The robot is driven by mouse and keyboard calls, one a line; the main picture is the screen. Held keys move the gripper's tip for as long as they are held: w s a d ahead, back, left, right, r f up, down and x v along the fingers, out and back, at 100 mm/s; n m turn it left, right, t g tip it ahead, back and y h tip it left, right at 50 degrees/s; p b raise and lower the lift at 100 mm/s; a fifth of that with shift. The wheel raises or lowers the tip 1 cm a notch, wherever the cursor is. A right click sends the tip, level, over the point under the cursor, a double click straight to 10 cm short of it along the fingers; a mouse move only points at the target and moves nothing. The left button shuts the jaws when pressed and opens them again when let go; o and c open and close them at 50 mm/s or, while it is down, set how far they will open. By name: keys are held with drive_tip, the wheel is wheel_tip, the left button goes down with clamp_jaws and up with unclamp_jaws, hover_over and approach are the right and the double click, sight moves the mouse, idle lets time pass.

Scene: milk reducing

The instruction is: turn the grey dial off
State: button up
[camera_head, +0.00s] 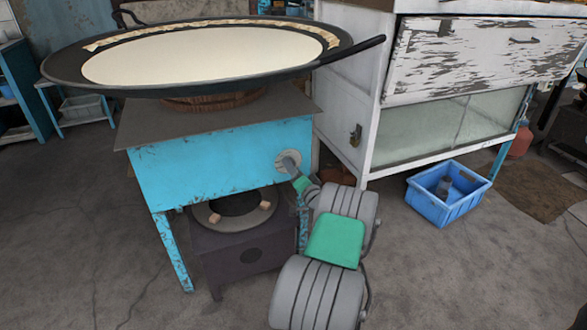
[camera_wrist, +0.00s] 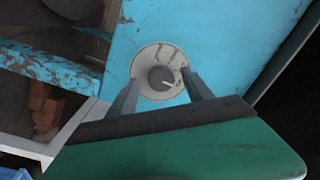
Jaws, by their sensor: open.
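The grey dial (camera_wrist: 161,77) is a dark round knob with a pale pointer line towards its lower right in the wrist view. It sits on a worn, pale round plate (camera_wrist: 145,58) on the blue stove front (camera_wrist: 210,30). My gripper (camera_wrist: 160,76) is open, with one finger on each side of the knob. I cannot tell whether either finger touches it. In the head view my gripper (camera_head: 290,168) reaches the plate on the blue stove (camera_head: 215,165), and the knob is hidden behind it.
A wide black pan (camera_head: 200,55) with milk lies on the stove. A dark burner (camera_head: 235,215) stands beneath. A white cabinet (camera_head: 355,85) is close on the right, with a blue crate (camera_head: 448,190) on the floor. The floor at front left is clear.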

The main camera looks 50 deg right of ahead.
drive_tip(key=p+v, duration=0.1)
drive_tip(key=v, duration=0.6)
drive_tip(key=shift+s, duration=0.15)
drive_tip(key=shift+r, duration=0.1)
